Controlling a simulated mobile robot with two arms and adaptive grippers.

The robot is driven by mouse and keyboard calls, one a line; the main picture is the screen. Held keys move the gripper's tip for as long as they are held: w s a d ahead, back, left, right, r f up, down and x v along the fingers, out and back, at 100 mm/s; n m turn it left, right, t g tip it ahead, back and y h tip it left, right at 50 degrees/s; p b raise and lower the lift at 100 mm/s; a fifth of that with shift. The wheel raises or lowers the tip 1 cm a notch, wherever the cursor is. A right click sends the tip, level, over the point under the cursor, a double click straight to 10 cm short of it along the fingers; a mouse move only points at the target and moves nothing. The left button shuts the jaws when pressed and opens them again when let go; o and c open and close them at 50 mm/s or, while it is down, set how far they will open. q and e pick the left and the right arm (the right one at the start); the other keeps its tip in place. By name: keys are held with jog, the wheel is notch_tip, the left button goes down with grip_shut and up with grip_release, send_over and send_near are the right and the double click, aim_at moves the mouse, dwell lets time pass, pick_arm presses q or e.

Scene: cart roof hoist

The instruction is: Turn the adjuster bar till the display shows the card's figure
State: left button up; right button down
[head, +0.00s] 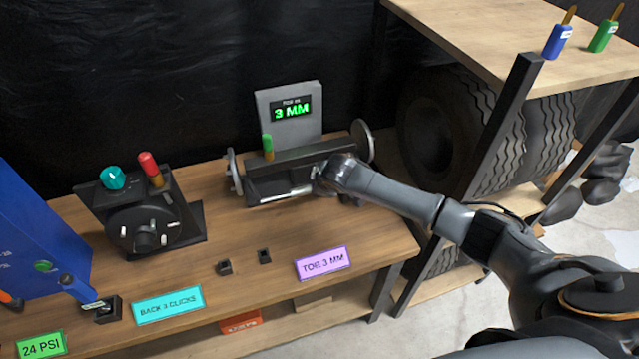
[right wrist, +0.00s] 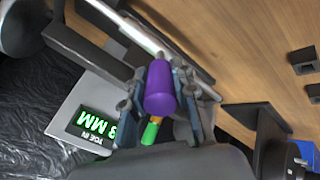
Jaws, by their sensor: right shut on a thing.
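The display (head: 291,108) on the grey post behind the toe rig reads 3 MM in green; it also shows upside down in the right wrist view (right wrist: 92,127). The purple card (head: 321,263) at the bench's front edge reads TOE 3 MM. My right gripper (head: 325,178) is at the right part of the rig, over the silver rod (head: 283,196). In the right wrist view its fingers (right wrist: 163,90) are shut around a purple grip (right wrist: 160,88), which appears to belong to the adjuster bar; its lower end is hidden. My left gripper is not in view.
A green-topped peg (head: 267,146) stands at the rig's left. A black dial unit (head: 145,220) with teal and red knobs is further left, near a blue cabinet (head: 38,240). Small black sockets (head: 225,267) sit on the bench. Tyres (head: 435,125) are racked at right.

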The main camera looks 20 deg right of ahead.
jog(key=shift+s+f, duration=0.1)
jog(key=c, duration=1.1)
grip_release()
jog(key=shift+o, duration=0.2)
jog(key=v, duration=1.2)
